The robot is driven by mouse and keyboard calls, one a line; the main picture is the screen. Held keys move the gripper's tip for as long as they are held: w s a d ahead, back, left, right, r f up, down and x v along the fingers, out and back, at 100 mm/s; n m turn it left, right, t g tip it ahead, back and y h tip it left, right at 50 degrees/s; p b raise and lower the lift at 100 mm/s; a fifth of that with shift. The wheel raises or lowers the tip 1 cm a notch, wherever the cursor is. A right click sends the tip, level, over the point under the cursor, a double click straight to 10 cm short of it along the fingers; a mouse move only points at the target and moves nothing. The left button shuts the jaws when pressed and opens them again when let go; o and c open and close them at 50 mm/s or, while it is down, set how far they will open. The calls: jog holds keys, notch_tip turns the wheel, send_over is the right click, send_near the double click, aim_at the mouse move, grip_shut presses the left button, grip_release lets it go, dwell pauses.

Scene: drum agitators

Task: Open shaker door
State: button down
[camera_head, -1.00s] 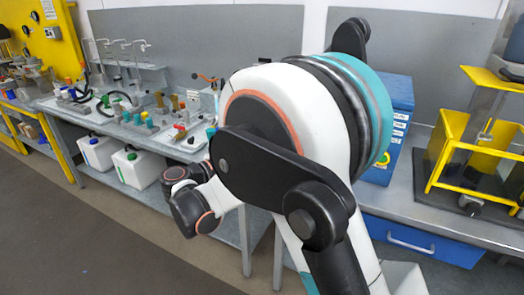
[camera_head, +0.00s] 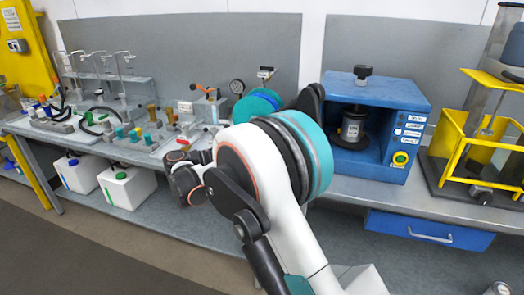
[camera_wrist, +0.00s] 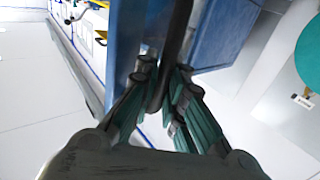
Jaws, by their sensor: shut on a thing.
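The shaker is a blue box (camera_head: 395,92) on the bench right of centre in the head view. Its front shows an open cavity with a metal can (camera_head: 352,126) held inside. My gripper (camera_wrist: 166,88) shows in the wrist view, shut on a dark bar-like handle (camera_wrist: 178,32). Blue panel surfaces stand on both sides of this handle: one at left (camera_wrist: 127,45) and one at right (camera_wrist: 228,30). I cannot tell for sure which one is the door. In the head view my arm hides the gripper and the area left of the shaker.
A yellow-framed machine (camera_head: 480,150) stands close right of the shaker. A blue drawer (camera_head: 430,230) is under the bench. Bottles, fittings and a gauge (camera_head: 237,87) crowd the bench at left. White canisters (camera_head: 128,186) sit below. The floor (camera_head: 110,245) at front left is clear.

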jog(key=shift+a+f, duration=0.1)
jog(key=shift+a, duration=0.05)
jog(key=c, duration=1.9)
grip_release()
jog(key=shift+c, duration=0.2)
jog(key=shift+o, duration=1.4)
jog(key=shift+s+a, duration=0.15)
jog(key=shift+a, duration=0.05)
jog(key=shift+d, duration=0.15)
jog(key=v, duration=1.2)
